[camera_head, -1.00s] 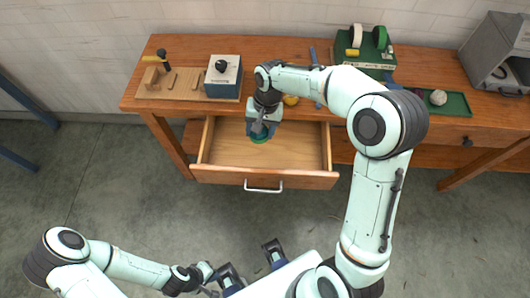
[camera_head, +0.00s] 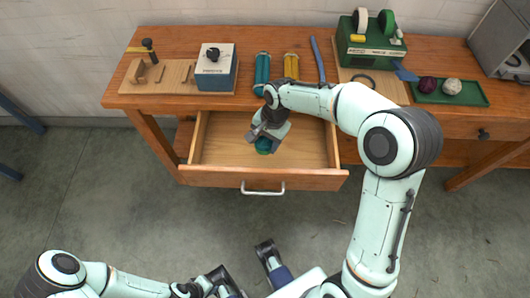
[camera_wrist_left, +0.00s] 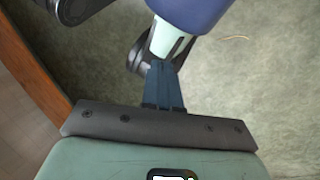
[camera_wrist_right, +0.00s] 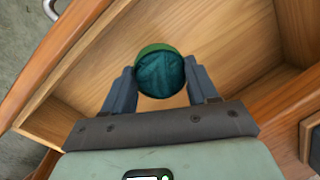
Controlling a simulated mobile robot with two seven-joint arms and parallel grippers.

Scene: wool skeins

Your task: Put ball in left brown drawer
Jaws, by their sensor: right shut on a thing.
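The teal-green wool ball (camera_wrist_right: 160,76) is between the two fingers of my right gripper (camera_wrist_right: 163,80), which is shut on it. In the head view the ball (camera_head: 264,147) shows just below my right gripper (camera_head: 266,137), over the open left brown drawer (camera_head: 215,175). The drawer is pulled out and its wooden floor looks empty. I cannot tell how far the ball is above the floor. My left gripper (camera_wrist_left: 165,75) has its fingers together, with nothing between them, low and away from the drawer.
The wooden workbench (camera_head: 150,101) holds a blue-and-white box (camera_head: 218,70), a teal skein (camera_head: 262,70), a yellow skein (camera_head: 291,66) and a green machine (camera_head: 370,45). A green tray (camera_head: 430,99) at right holds a dark red ball (camera_head: 427,84) and a whitish ball (camera_head: 452,87).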

